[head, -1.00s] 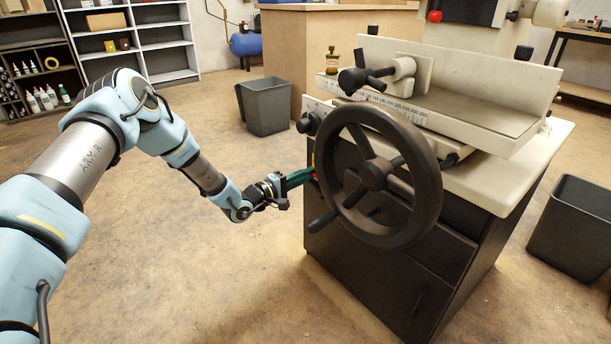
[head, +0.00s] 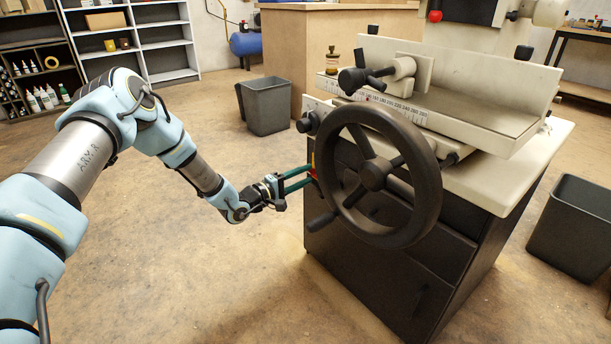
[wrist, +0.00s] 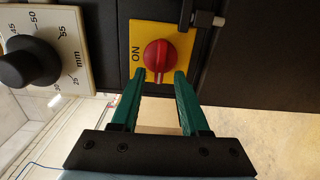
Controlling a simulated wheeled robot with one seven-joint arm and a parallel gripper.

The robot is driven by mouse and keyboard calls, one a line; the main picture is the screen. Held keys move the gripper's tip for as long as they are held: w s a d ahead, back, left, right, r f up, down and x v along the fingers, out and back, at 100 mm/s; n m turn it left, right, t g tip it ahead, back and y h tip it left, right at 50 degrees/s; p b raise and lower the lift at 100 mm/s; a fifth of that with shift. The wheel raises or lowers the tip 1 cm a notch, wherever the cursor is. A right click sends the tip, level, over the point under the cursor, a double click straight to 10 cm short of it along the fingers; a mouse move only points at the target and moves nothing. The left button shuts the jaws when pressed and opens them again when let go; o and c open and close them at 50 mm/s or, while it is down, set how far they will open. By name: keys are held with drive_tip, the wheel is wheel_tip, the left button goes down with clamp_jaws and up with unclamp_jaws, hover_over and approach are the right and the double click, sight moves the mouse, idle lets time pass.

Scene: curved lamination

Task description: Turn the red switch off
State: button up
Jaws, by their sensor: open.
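The red switch (wrist: 159,56) is a round rotary knob on a yellow plate (wrist: 184,43) in the wrist view, with the word ON beside it. In the head view the red switch (head: 314,176) shows only as a small patch on the left side of the machine cabinet, partly behind the handwheel and fingertips. My gripper (wrist: 158,75) is open, its two green fingers reaching toward the knob with one tip near each side of its lower part. In the head view my gripper (head: 311,175) is at the cabinet's side. I cannot tell whether the fingertips touch the knob.
A large black handwheel (head: 435,190) stands just right of my gripper, with its handle (head: 323,222) below. A dial (wrist: 57,45) marked in mm is at the left of the wrist view. A grey bin (head: 268,107) stands behind. The floor at the left is clear.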

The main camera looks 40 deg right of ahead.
drive_tip(key=a+p, duration=0.1)
drive_tip(key=a, duration=0.9)
drive_tip(key=shift+w+p, duration=0.25)
drive_tip(key=shift+p, duration=0.1)
